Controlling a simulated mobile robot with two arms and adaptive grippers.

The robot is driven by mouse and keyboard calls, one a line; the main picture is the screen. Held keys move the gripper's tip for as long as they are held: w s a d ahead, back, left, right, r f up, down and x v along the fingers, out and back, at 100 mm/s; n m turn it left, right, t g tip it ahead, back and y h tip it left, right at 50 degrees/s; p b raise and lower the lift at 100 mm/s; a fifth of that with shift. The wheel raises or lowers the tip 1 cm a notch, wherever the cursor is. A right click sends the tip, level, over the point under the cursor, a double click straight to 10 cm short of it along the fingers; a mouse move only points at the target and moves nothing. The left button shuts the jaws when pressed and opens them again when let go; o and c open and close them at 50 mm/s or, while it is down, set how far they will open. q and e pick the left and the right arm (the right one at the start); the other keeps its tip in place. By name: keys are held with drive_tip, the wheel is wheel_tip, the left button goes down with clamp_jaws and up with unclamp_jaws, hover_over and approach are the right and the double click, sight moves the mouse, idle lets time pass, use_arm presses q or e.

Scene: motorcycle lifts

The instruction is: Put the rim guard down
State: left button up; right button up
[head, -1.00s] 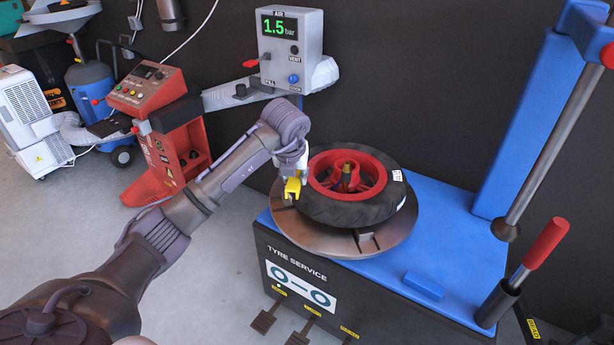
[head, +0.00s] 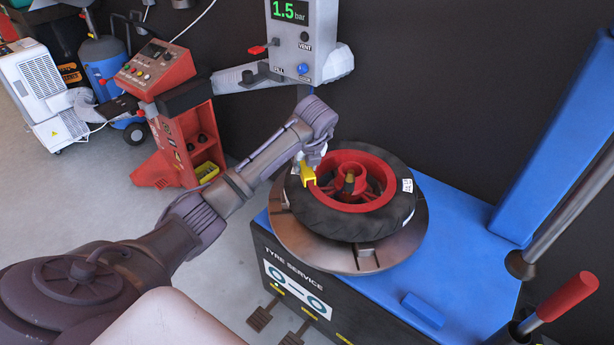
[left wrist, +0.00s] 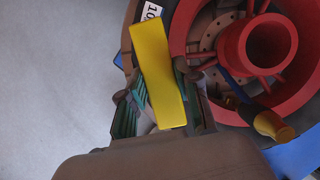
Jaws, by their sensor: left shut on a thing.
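The rim guard (head: 309,176) is a small yellow block, held by my left gripper (head: 308,163) at the left part of the wheel's red rim (head: 375,162). In the left wrist view the rim guard (left wrist: 157,70) is a long yellow piece between the fingers of my left gripper (left wrist: 155,92), which is shut on it. It overlaps the tyre and rim edge there; I cannot tell whether it touches them. The wheel's black tyre (head: 345,222) lies flat on the round metal turntable (head: 325,258). My right gripper is not in view.
The blue tyre machine top (head: 465,260) has bare room right of the turntable. A blue column (head: 560,140) and a red-handled lever (head: 567,297) stand at the right. A grey air box (head: 310,45) is behind. A red cabinet (head: 180,140) holds a yellow tray (head: 207,171).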

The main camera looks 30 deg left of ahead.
sight(307, 171)
use_arm(q)
wheel_tip(307, 171, down, 5)
drive_tip(key=shift+w+r, duration=0.1)
idle(0.3)
drive_tip(key=o, duration=0.9)
drive_tip(key=shift+d+r, duration=0.15)
drive_tip(key=shift+r, duration=0.3)
drive_tip(key=v, duration=1.1)
drive_tip(key=shift+s, duration=0.25)
